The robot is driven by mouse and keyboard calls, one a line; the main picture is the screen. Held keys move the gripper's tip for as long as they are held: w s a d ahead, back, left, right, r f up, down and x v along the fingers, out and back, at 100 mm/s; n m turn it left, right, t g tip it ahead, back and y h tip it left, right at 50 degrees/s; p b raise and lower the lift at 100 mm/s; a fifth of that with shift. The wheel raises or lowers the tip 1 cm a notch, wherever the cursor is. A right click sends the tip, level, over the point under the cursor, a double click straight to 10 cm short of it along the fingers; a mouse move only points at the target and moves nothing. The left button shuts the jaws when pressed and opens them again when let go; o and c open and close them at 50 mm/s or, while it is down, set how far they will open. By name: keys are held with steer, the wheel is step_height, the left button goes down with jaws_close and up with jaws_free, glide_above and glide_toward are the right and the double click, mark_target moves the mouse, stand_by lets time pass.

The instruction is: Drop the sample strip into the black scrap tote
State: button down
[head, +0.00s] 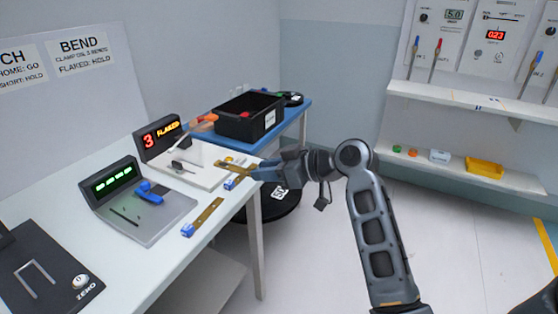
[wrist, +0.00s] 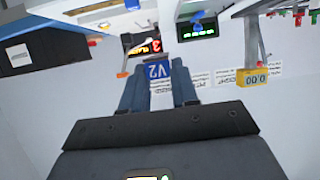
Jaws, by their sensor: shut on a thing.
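My gripper (head: 250,172) is shut on a sample strip (head: 231,169), a brownish-gold strip with a blue tag, held near the front corner of the white bench. In the wrist view a blue tag marked V2 (wrist: 158,69) shows between my gripper's fingers (wrist: 158,84); the rest of the strip is hidden there. The black scrap tote (head: 232,126) stands open on a blue-topped table beyond the bench, with a white label and something red inside. It is behind my gripper in the head view, apart from it.
A second brown strip with a blue end (head: 207,215) lies at the bench's front edge. The bend station (head: 205,170) reads 3 FLAKED. A green-lit display (head: 113,178) stands nearer. Orange-handled pliers (head: 204,120) lie left of the tote. Open floor lies to the right.

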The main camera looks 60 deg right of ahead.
steer(key=w+a+f+n+y, duration=0.1)
steer(key=w+a+f, duration=0.2)
steer(key=a, duration=0.5)
steer(key=w+a+f+y, duration=0.1)
steer(key=w+a+f, duration=0.2)
steer(key=a, duration=0.6)
steer(key=w+a+f+n+y, duration=0.1)
steer(key=w+a, duration=0.3)
steer(key=a, duration=0.4)
steer(key=shift+w+a+f+n+g, duration=0.15)
steer(key=shift+a+f, duration=0.05)
steer(key=shift+f, duration=0.25)
steer(key=shift+w+a+f+n+g, duration=0.15)
steer(key=shift+f, duration=0.3)
steer(key=shift+d, duration=0.1)
